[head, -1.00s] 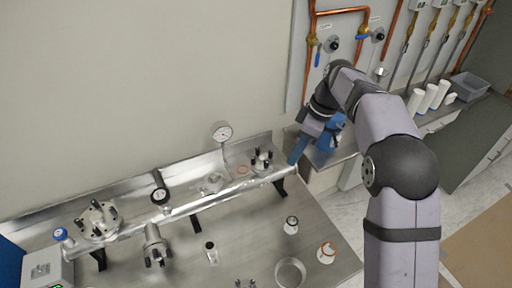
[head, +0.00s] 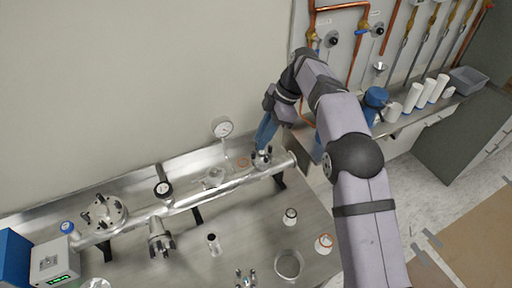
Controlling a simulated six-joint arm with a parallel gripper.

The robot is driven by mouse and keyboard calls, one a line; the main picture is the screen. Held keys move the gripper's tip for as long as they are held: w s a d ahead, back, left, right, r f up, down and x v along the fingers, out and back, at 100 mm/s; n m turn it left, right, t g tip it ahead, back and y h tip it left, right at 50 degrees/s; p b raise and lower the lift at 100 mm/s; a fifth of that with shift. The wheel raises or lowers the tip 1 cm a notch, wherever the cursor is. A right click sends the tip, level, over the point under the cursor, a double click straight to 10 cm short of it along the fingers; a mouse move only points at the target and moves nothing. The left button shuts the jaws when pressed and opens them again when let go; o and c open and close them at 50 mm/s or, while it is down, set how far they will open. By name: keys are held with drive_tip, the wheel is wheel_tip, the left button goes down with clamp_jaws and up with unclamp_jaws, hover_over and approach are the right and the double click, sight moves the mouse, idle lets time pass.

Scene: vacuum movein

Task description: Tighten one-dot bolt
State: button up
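A small flange with several dark upright bolts (head: 262,157) sits on top of the steel pipe's right end. The dots on the bolts are too small to see, so I cannot tell which is the one-dot bolt. My gripper (head: 265,139) reaches down from the upper right, with a long blue part pointing at this flange. Its tip is at or just above the bolts. Contact is not clear, and I cannot see whether the fingers are open or holding anything.
A round gauge (head: 222,127) stands just left of the flange. A larger bolted flange (head: 103,213) is at the pipe's left end. A steel bowl (head: 289,264) and small jars are on the table in front. A wall panel with copper pipes is at upper right.

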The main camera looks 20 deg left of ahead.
sight(254, 152)
drive_tip(key=shift+p+x, duration=0.8)
drive_tip(key=shift+x, duration=1.8)
clamp_jaws()
